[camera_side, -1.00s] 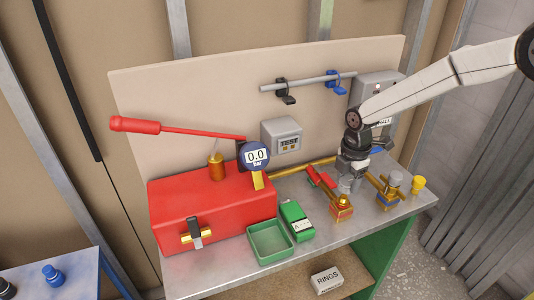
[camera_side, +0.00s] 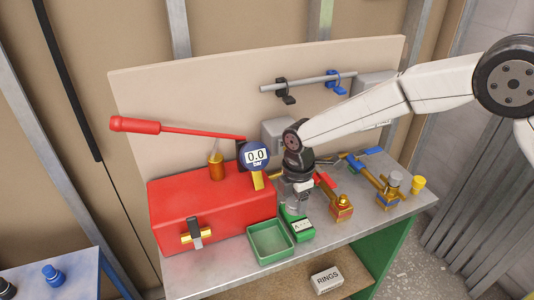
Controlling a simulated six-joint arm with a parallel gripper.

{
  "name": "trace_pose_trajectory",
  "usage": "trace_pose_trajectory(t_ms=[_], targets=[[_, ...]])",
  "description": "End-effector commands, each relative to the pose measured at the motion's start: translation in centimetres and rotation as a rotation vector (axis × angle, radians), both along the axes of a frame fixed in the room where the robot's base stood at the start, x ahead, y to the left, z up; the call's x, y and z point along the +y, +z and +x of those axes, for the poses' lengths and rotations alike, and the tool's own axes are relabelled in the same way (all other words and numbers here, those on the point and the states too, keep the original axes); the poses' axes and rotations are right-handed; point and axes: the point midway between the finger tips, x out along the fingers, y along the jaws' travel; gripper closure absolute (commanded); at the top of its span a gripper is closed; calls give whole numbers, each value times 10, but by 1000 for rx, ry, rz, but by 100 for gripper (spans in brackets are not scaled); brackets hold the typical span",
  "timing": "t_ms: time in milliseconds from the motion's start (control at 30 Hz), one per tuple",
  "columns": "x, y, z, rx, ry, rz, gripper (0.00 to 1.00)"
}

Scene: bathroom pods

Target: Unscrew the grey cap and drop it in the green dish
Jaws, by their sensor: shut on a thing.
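My gripper (camera_side: 297,205) points down above the green box with a white label (camera_side: 298,226), just right of and behind the green dish (camera_side: 268,257). It is shut on the grey cap, which is small and mostly hidden between the fingers. The green dish is open and looks empty, at the front of the bench beside the red toolbox. The brass fitting with a red handle (camera_side: 341,208) stands to the right of my gripper, with no grey cap visible on its top.
A second brass fitting (camera_side: 388,198) with a grey top (camera_side: 394,178) stands farther right, next to a yellow cup-like piece (camera_side: 418,184). The red toolbox (camera_side: 213,215), pressure gauge (camera_side: 255,155) and long red lever (camera_side: 180,129) stand left of my gripper.

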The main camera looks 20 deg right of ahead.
Motion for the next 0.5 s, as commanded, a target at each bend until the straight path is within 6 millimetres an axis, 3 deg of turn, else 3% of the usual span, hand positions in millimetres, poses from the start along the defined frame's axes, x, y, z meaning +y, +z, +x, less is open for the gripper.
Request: trace_pose_trajectory(t_ms=[100, 200, 500], targets=[[28, -2, -6, -1, 3, 0, 65], [42, -3, -10, 0, 1, 0, 65], [51, -3, -12, 0, -2, 0, 65]])
